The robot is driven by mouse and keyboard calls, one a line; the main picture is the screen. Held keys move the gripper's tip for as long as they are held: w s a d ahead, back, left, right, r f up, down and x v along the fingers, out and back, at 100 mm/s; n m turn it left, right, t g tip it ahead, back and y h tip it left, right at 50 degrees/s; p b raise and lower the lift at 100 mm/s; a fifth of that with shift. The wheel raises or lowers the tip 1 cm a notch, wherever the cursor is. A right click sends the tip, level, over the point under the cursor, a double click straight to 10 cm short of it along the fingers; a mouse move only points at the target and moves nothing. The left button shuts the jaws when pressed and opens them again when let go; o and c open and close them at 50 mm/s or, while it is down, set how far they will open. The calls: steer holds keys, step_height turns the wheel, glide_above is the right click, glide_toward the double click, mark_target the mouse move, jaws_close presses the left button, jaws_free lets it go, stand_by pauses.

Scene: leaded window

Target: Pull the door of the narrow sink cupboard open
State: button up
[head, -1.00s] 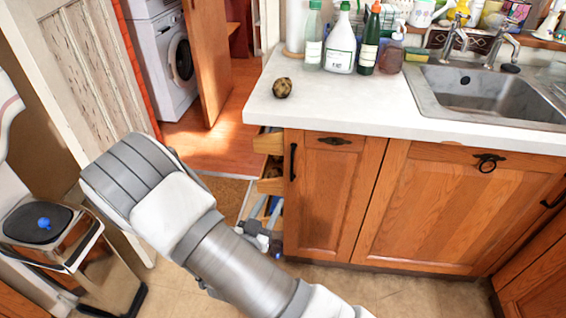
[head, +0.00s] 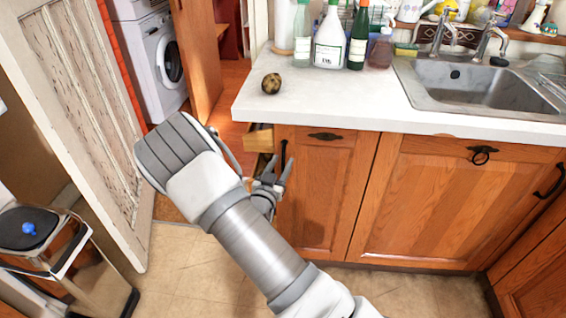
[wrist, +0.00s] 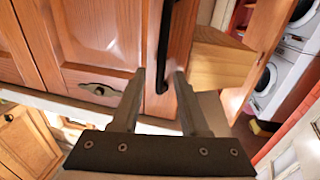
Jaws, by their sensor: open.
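The narrow sink cupboard door (head: 318,195) is a wooden panel under the left end of the counter. It looks shut. It shows on the left in the wrist view (wrist: 100,40). Its black vertical bar handle (head: 283,152) is at the door's left edge. My gripper (head: 277,172) is open in front of that edge, by the handle. In the wrist view the handle (wrist: 164,45) appears between the two fingertips of my gripper (wrist: 159,75), with a finger on each side. Neither finger is clamped on it. I cannot tell the exact depth between them.
A pulled-out wooden drawer (head: 259,138) juts out left of the door. The white counter (head: 330,100) overhangs above, with a round brown object (head: 271,84) near its edge. A wider cupboard door (head: 440,205) adjoins on the right. The tiled floor (head: 200,270) in front is clear.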

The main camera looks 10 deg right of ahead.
steer(key=shift+x, duration=0.85)
steer(key=shift+c, duration=0.2)
jaws_close()
stand_by(0.7)
